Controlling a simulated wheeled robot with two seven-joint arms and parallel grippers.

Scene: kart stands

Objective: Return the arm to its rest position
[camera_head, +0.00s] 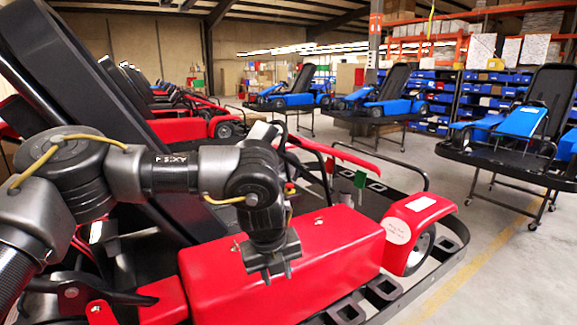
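My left arm comes in from the left, bent at its joints. My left gripper (277,274) points down over the red box-shaped cover (335,245) of the nearest red kart. Its two short fingertips show a gap between them, with nothing seen in it. Whether the tips touch the cover cannot be told from this view. My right gripper is not in view.
The nearest kart has a black seat (85,75), a red front fender (415,225) and a black bumper (455,240). More red karts stand behind at left. Blue karts (520,122) on wheeled stands are at right. The grey floor (505,275) at right is clear.

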